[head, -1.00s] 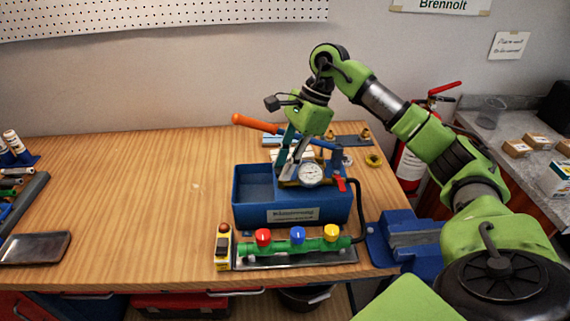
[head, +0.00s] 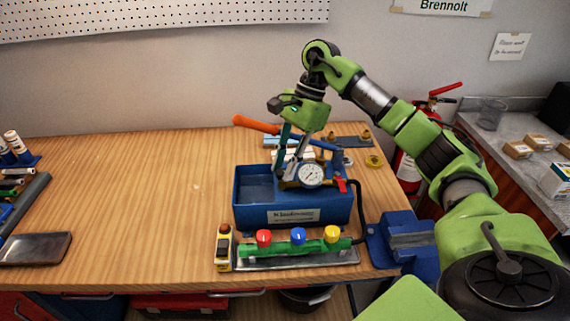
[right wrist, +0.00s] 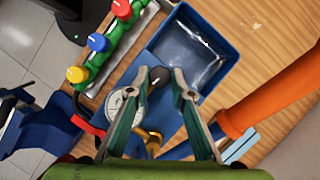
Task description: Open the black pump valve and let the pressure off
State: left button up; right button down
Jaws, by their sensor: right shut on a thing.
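The blue test pump (head: 250,213) stands on the bench, with its tank open at the top and a round white gauge (head: 311,175) on it. The black pump valve (right wrist: 158,77) shows as a dark knob beside the gauge in the right wrist view. My right gripper (right wrist: 163,76) is shut on it, with one finger on each side. In the head view the right gripper (head: 287,172) reaches down onto the pump and its fingers hide the valve. The gauge needle is too small to read surely. My left gripper is not in view.
The orange pump handle (head: 256,125) slants close to my right gripper. A red lever (head: 341,184) and black hose sit right of the gauge. A green manifold (head: 281,248) with red, blue and yellow knobs lies in front, beside a blue vise (head: 405,240). The bench's left middle is clear.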

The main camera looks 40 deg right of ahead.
jog(key=c, duration=1.8)
grip_release()
jog(key=v, duration=1.2)
jog(key=shift+a, duration=0.1)
